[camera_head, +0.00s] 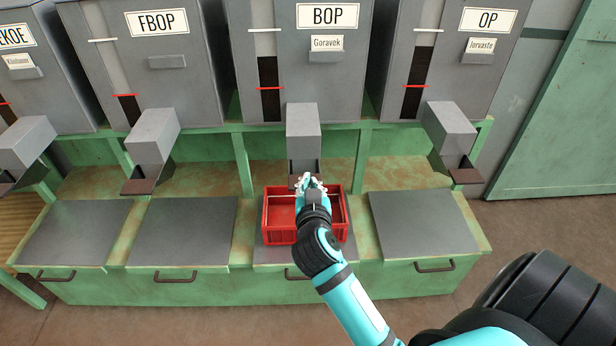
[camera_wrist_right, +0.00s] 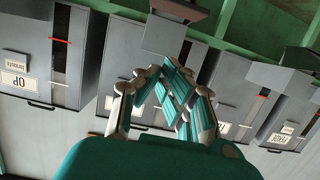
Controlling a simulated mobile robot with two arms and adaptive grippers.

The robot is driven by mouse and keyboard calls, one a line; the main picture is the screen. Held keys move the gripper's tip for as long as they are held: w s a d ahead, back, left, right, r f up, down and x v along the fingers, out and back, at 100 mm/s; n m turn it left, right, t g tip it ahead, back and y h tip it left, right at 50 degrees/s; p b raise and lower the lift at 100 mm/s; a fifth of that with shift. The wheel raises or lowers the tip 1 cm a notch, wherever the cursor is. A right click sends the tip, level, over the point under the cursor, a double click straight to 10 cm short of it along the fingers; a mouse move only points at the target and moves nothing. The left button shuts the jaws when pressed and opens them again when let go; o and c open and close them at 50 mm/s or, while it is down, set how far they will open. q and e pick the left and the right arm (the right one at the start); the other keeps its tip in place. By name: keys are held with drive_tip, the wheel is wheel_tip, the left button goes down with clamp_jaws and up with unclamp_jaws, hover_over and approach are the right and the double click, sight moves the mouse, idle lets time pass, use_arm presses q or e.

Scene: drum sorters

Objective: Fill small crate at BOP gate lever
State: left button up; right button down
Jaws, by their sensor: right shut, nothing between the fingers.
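The small red crate (camera_head: 275,234) stands on the grey plate below the BOP drum (camera_head: 345,60), under its grey chute (camera_head: 303,130). The part of the crate floor that shows looks empty; my right arm hides the rest. The dark gate lever (camera_head: 298,180) at the chute's lower end is mostly hidden by my right gripper (camera_head: 311,180). That gripper is shut and empty, over the crate's back edge and close to the lever. In the right wrist view, the fingers (camera_wrist_right: 170,88) are together just below the chute block (camera_wrist_right: 165,36). Contact with the lever cannot be told. My left gripper is out of view.
The FBOP drum (camera_head: 150,75) and the OP drum (camera_head: 460,50) flank the BOP drum, each with its own chute and lever. Bare grey plates (camera_head: 180,232) lie along the green bench (camera_head: 220,284). A green cabinet (camera_head: 560,120) stands at the right.

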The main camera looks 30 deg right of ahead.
drive_tip(key=shift+w, duration=0.1)
drive_tip(key=p+x, duration=0.1)
drive_tip(key=x, duration=0.8)
drive_tip(key=shift+w+r, duration=0.1)
drive_tip(key=f, duration=0.2)
drive_tip(key=shift+w+d+f, duration=0.2)
drive_tip(key=shift+w+f, duration=0.1)
drive_tip(key=shift+f, duration=0.9)
drive_tip(key=shift+f, duration=0.1)
